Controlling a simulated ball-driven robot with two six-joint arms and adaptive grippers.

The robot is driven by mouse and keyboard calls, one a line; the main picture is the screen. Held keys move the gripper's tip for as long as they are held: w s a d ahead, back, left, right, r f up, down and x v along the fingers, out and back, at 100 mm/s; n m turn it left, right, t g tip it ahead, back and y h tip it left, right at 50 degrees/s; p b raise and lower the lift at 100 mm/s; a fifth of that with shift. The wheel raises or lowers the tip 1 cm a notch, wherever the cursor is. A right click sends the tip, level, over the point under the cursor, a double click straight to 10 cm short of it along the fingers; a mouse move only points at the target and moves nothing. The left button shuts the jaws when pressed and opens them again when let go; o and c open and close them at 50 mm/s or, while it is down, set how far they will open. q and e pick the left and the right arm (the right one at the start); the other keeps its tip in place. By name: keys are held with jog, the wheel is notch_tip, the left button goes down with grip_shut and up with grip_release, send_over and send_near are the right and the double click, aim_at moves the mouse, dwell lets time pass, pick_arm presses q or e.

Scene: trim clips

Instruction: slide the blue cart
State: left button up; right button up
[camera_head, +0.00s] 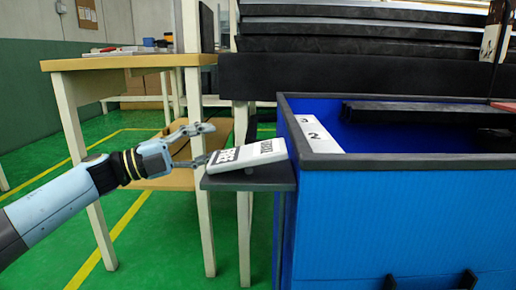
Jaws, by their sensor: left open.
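The blue cart (400,215) fills the right side, a deep blue box with a dark rim, cut off by the right edge of the picture. My left gripper (208,143) is open at the left of the cart. Its lower finger is close to a white sign with black print (248,155), which lies tilted on a small dark shelf (250,183) at the cart's left side. I cannot tell whether the finger touches the sign. My right gripper is not in view.
A wooden-topped table (120,62) stands behind my left arm. Dark stacked panels (360,40) rise behind the cart. Inside the cart are a white numbered card (318,134) and a dark bar (420,113). Green floor (150,240) at lower left is clear.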

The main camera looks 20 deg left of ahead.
aim_at(253, 129)
pick_arm(q)
jog(key=b+x, duration=0.2)
jog(key=x, duration=0.8)
jog(key=shift+a, duration=0.1)
jog(key=shift+w+d+r, duration=0.1)
jog(key=shift+w+d, duration=0.2)
jog(key=shift+d, duration=0.1)
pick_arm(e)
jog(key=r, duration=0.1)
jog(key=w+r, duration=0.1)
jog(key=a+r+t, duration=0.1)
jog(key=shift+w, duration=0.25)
pick_arm(q)
grip_shut()
